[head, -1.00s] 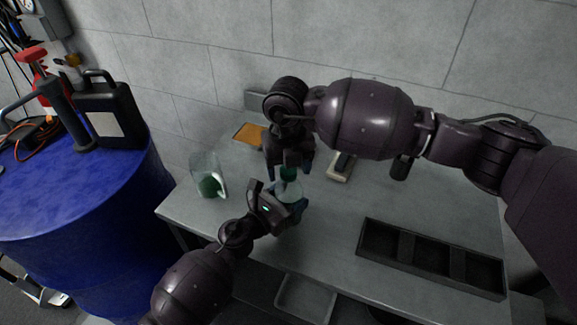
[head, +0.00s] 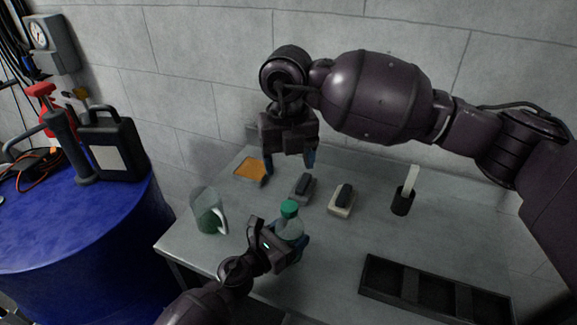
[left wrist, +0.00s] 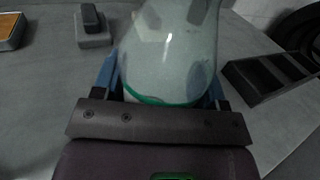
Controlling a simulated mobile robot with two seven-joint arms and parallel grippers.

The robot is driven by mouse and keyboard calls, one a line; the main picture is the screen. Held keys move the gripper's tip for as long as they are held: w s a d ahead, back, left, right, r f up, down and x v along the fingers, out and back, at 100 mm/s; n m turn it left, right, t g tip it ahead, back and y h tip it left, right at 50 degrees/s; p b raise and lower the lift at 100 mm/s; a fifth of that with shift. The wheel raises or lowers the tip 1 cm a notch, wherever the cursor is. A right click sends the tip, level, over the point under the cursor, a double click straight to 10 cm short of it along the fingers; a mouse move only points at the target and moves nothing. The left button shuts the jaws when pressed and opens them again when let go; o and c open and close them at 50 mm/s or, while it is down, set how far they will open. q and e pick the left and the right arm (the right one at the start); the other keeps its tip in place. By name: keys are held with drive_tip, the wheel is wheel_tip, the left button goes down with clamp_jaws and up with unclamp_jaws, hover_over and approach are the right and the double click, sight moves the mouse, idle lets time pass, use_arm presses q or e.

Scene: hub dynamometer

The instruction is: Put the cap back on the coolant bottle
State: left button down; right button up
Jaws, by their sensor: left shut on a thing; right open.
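The coolant bottle (head: 290,228) is clear and stands upright on the grey table. Its green cap (head: 289,208) sits on top of the bottle's neck; whether it is fully tightened I cannot tell. My left gripper (head: 298,248) is shut around the bottle's body. In the left wrist view the bottle (left wrist: 170,50) fills the space between the blue fingertips, with a green band low on it; its top is out of frame. My right gripper (head: 290,160) is open and empty, above and behind the bottle, apart from the cap.
A clear jug (head: 207,212) with green liquid stands left of the bottle. Behind are an orange-topped tray (head: 249,170), two block-like brushes (head: 303,188) (head: 342,200) and a dark cup (head: 402,203). A black compartment tray (head: 435,292) lies front right. A blue drum (head: 75,225) stands left.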

use_arm(q)
drive_tip(key=shift+f, duration=0.15)
drive_tip(key=shift+c, duration=0.4)
unclamp_jaws()
drive_tip(key=v, duration=1.1)
drive_tip(key=shift+b, duration=0.4)
